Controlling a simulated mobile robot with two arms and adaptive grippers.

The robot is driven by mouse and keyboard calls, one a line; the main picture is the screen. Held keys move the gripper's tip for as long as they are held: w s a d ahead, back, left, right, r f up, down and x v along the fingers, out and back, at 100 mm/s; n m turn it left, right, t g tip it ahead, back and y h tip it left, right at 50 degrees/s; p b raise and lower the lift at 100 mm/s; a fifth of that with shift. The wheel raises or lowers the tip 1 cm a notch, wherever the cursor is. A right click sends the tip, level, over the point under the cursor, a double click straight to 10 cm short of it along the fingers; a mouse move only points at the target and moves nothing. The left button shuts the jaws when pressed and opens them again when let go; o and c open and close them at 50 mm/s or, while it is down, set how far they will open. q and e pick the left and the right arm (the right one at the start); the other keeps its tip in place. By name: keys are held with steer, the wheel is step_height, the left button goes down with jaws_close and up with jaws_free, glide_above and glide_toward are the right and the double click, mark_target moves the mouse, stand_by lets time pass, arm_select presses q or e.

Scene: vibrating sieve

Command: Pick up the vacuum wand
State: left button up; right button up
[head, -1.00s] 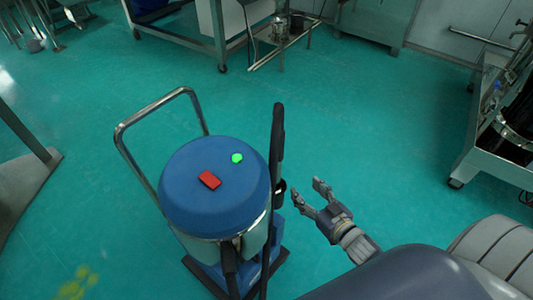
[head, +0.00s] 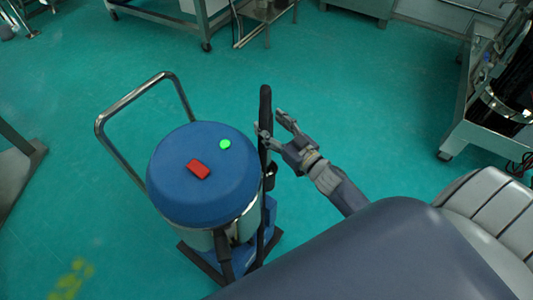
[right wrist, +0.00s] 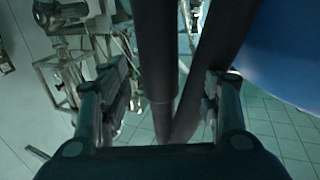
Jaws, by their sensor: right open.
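The vacuum wand (head: 264,110) is a dark upright tube on the right side of the blue-topped vacuum (head: 185,165). My right gripper (head: 273,122) is open at the wand's upper part, coming from the right. In the right wrist view the wand (right wrist: 157,55) runs between the open fingers of the right gripper (right wrist: 168,95), and a second dark tube or hose (right wrist: 212,65) slants beside it. The fingers do not close on either one. The vacuum's blue lid (right wrist: 285,45) fills the upper right there. My left gripper is not in view.
The vacuum has a metal push handle (head: 130,100) on its left and a red switch (head: 198,169) and green button (head: 225,144) on top. Metal-framed equipment (head: 480,125) stands at the right. A metal table (head: 190,22) stands at the back. Green floor around the vacuum is clear.

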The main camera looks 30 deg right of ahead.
steer(key=w, duration=0.2)
steer(key=shift+w+a, duration=0.2)
steer(key=shift+w, duration=0.1)
steer(key=c, duration=1.1)
steer(key=shift+c, duration=0.2)
